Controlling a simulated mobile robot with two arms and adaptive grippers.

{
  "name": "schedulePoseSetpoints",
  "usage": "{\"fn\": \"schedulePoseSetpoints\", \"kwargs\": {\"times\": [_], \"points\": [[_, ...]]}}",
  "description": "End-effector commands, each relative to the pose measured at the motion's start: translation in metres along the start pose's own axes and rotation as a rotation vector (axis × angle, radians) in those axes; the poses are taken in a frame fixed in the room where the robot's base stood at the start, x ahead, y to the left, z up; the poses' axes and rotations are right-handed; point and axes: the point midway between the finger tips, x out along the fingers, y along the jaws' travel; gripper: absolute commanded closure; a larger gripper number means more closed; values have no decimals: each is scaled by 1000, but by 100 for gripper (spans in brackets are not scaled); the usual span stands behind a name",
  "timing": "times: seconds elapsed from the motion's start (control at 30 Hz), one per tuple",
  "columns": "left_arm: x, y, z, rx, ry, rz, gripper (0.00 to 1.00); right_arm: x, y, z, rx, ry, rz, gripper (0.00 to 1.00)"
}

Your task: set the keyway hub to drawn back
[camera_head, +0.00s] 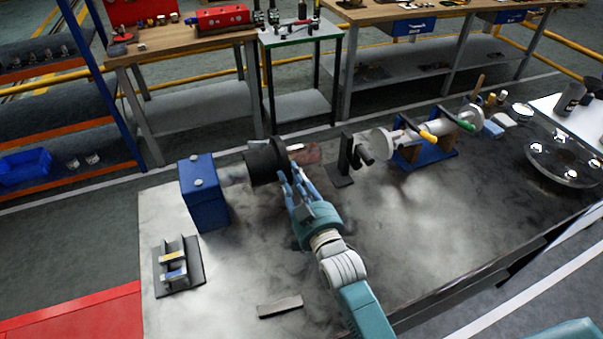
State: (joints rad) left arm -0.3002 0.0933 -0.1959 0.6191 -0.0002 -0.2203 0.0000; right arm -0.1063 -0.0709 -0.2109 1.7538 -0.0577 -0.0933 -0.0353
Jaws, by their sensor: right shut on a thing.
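The keyway hub appears to be the dark round piece (264,164) at the end of the grey shaft from the blue housing (204,192), on the left half of the table. My right gripper (286,178) reaches up from below. Its fingers are shut on the hub's right, near side. The fingers and the hub's dark colour hide the exact contact and any keyway slot. A reddish-brown piece (305,154) shows just right of the hub, and I cannot tell whether they touch. My left gripper is not in view.
A black upright bracket (343,163) stands right of the hub. Beyond it is a blue stand (425,153) with discs and yellow and green handles. A dark bracket tray (179,268) and a flat grey bar (280,306) lie in front. The table's middle right is clear.

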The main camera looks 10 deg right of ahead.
Motion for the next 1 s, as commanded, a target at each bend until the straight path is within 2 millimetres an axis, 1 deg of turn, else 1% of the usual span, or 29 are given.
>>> {"fn": "schedulePoseSetpoints", "kwargs": {"times": [0.03,0.1,0.17,0.23,0.27,0.3,0.33,0.37,0.5,0.63,0.73,0.87,1.0], "points": [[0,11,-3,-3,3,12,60,0,2,1,2,-1,4,100],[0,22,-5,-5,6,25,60,0,3,1,2,0,5,100],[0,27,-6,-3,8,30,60,0,3,1,2,0,5,100],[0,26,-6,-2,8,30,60,0,3,1,1,0,5,100],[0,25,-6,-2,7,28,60,0,3,1,1,0,5,74],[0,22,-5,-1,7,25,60,0,3,1,1,-1,5,66],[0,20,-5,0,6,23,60,0,3,1,1,0,5,60],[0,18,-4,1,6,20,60,0,3,1,1,0,5,58],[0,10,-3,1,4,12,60,0,3,1,1,0,5,58],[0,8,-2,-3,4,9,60,0,3,1,1,0,5,58],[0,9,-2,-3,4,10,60,-6,3,1,1,-1,5,58],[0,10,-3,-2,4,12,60,-26,3,2,1,-2,5,58],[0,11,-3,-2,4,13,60,-57,3,3,1,-5,5,58]]}}
